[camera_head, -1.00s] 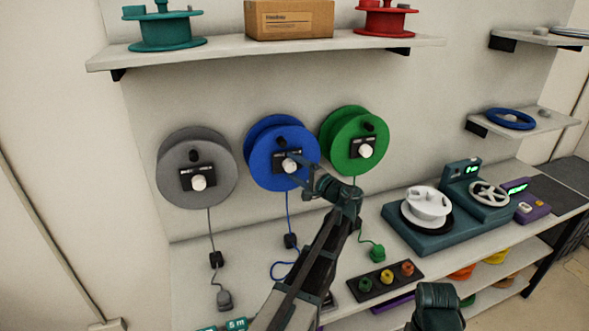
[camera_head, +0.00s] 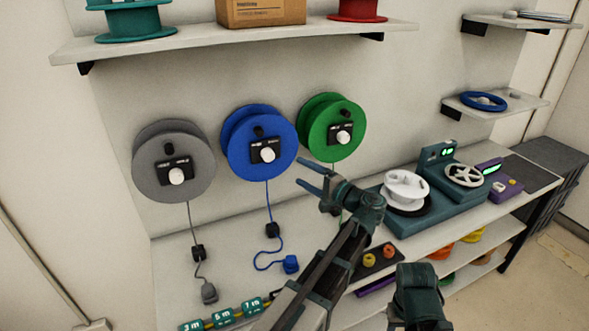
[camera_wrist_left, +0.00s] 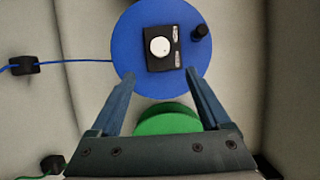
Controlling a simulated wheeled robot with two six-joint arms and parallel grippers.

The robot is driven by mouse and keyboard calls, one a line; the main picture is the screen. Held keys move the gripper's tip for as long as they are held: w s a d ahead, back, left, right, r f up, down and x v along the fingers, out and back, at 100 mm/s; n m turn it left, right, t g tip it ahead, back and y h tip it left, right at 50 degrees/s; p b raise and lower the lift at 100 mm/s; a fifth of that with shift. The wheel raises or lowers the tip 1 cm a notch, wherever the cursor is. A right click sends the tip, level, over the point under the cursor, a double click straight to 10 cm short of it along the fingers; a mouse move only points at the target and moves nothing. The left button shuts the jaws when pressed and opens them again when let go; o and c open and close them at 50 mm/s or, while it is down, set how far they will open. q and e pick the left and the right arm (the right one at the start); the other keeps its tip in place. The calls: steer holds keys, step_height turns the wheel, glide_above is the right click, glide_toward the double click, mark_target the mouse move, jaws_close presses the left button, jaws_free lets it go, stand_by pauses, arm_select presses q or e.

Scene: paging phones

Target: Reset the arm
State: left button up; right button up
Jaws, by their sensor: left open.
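My left gripper (camera_head: 314,177) is open and empty in the head view, in front of the wall below the blue reel (camera_head: 240,160) and the green reel (camera_head: 318,140). In the left wrist view the open fingers (camera_wrist_left: 160,95) point toward the blue reel's face (camera_wrist_left: 135,75), with its white knob, and appear apart from it. The green reel (camera_wrist_left: 168,122) shows below, partly behind the gripper. A grey reel (camera_head: 150,165) hangs at the left. A dark part of my right arm shows at the bottom of the head view; its gripper is not visible.
Cords hang from the reels to the bench; the blue plug (camera_head: 291,264) lies there. A teal machine with a white spool (camera_head: 404,188) stands at the right. The upper shelf (camera_head: 230,47) holds a carton (camera_head: 262,10) and spools. Labelled green blocks (camera_head: 222,316) sit at the front.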

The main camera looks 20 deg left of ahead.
arm_select(q)
steer(key=shift+s+d, duration=0.1)
steer(key=shift+d, duration=0.25)
steer(key=s+d+f+g+h, duration=0.1)
steer(key=s+d+f+h, duration=0.4)
steer(key=f, duration=0.3)
steer(key=s+d+f+g+h, duration=0.2)
steer(key=s+d+f+h, duration=0.25)
steer(key=s+f, duration=0.3)
steer(key=s+d+f+g+h, duration=0.1)
steer(key=s+d+f+h, duration=0.2)
steer(key=s+d, duration=0.2)
steer(key=s+d+f+g+h, duration=0.1)
steer(key=s+d+f+h, duration=0.2)
steer(key=s+d, duration=0.3)
steer(key=shift+d+f+g, duration=0.25)
steer(key=shift+d+g, duration=0.15)
steer(key=shift+d, duration=0.85)
